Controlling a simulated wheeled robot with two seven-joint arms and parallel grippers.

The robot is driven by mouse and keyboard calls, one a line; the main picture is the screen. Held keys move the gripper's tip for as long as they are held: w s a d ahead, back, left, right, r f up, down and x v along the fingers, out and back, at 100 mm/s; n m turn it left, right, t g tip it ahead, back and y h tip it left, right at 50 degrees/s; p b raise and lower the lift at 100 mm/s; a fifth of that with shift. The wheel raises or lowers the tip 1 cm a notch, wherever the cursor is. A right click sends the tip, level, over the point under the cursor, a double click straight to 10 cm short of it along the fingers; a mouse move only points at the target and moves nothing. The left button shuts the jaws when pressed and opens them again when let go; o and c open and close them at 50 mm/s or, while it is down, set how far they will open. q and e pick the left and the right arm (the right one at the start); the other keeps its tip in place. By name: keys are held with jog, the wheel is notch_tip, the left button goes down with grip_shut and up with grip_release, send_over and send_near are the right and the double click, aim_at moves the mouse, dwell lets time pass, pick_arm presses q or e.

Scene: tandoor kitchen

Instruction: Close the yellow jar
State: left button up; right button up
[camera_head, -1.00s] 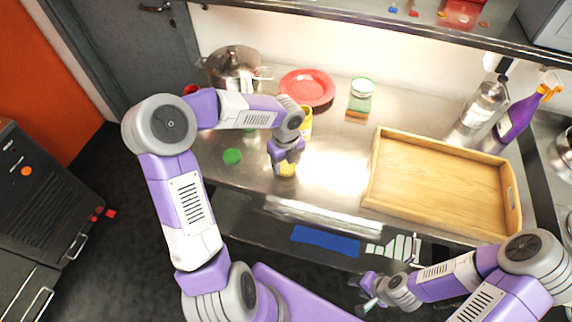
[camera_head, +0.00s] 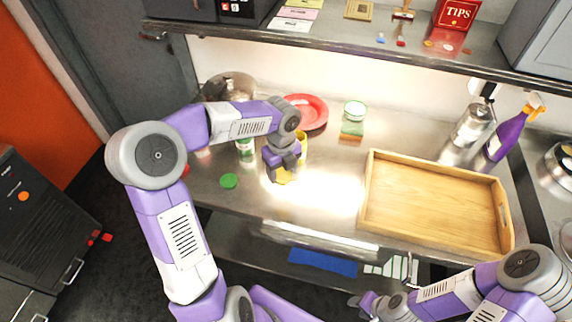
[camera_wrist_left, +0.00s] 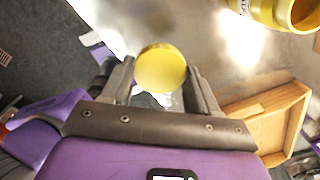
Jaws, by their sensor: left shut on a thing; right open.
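The yellow lid (camera_wrist_left: 161,68) is a round disc held between the fingers of my left gripper (camera_wrist_left: 160,85). In the head view the lid (camera_head: 283,177) shows just below my left gripper (camera_head: 281,166), above the steel counter. The yellow jar (camera_wrist_left: 290,12) stands uncovered, its round mouth visible at the top right of the left wrist view, apart from the lid. In the head view the jar (camera_head: 302,140) is behind my left gripper and mostly hidden by it. My right gripper (camera_head: 356,300) is open and empty, low in front of the counter.
A green lid (camera_head: 229,181) lies on the counter left of my left gripper, near a green-marked jar (camera_head: 246,152). A wooden tray (camera_head: 437,246) fills the right side.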

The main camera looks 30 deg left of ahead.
pick_arm(q)
jog(key=n, duration=0.2)
jog(key=d+n, duration=0.1)
jog(key=n, duration=0.1)
jog(key=d+n, duration=0.1)
jog(key=n, duration=0.1)
jog(key=shift+w+d+f, duration=0.1)
jog(key=shift+d+f, duration=0.1)
jog(key=shift+f, duration=0.1)
jog(key=d+f+n, duration=0.1)
jog(key=d+n, duration=0.5)
jog(key=n, duration=1.2)
jog(key=shift+s+f, duration=0.2)
jog(key=shift+d, duration=0.1)
